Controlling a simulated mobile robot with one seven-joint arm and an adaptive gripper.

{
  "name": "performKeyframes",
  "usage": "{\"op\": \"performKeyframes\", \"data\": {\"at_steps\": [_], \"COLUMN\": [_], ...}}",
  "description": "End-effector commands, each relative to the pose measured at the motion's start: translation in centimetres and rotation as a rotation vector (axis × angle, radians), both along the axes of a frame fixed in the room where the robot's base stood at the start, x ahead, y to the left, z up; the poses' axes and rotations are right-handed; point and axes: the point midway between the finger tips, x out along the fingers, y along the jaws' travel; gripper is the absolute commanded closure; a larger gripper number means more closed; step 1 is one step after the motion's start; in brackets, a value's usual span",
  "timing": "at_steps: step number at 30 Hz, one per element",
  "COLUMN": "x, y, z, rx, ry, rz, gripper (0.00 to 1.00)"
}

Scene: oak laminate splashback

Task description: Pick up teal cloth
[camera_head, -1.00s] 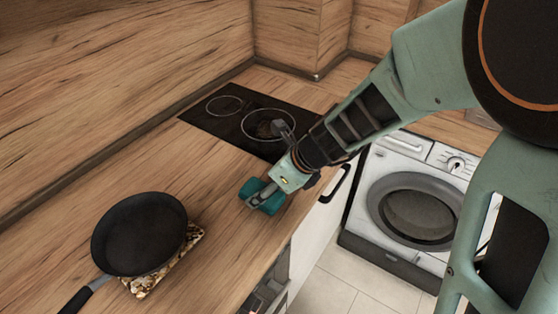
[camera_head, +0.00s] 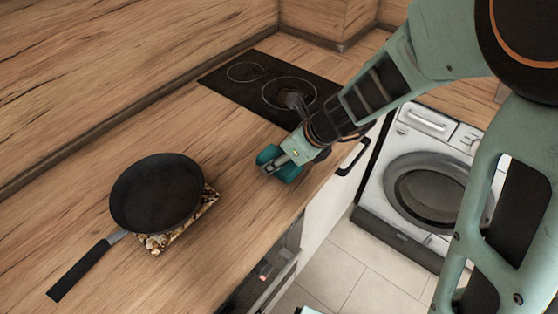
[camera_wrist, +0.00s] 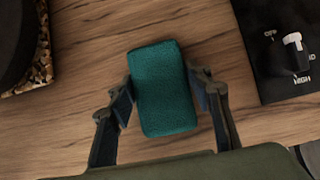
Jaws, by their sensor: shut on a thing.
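The teal cloth (camera_wrist: 163,90) is a small, thick, rounded block in the wrist view, between the two fingers of my gripper (camera_wrist: 165,95). The fingers press on its left and right sides. In the head view the teal cloth (camera_head: 266,155) shows at the end of my gripper (camera_head: 278,163), over the wooden counter near its front edge. My gripper is shut on the cloth and partly hides it there. I cannot tell whether the cloth touches the counter or is just above it.
A black frying pan (camera_head: 157,192) rests on a patterned mat (camera_head: 183,230) at the left. A black cooktop (camera_head: 262,86) lies behind my gripper. A white washing machine (camera_head: 425,185) stands at the right. The counter (camera_head: 228,190) between pan and gripper is clear.

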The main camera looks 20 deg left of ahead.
Motion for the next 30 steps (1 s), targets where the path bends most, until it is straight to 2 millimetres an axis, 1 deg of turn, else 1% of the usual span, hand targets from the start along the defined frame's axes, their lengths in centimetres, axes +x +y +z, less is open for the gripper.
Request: {"op": "performKeyframes", "data": {"at_steps": [2, 5, 8, 12, 15, 19, 24, 30], "x": [0.0, 0.0, 0.1, 0.1, 0.0, 0.0, 0.0, 0.0], "y": [0.0, 0.0, 0.1, 0.1, 0.0, 0.0, 0.0, 0.0], "z": [0.1, 0.7, 2.3, 5.4, 7.3, 9.1, 10.0, 10.0], "rx": [0.000, 0.000, 0.001, 0.002, 0.002, 0.002, 0.000, 0.000], "ry": [0.000, -0.002, -0.003, -0.005, -0.003, -0.003, -0.001, 0.000], "rz": [0.000, 0.001, 0.002, 0.002, 0.002, 0.002, 0.001, 0.000], "gripper": [0.81, 0.81, 0.81, 0.81, 0.81, 0.81, 0.81, 0.81]}}
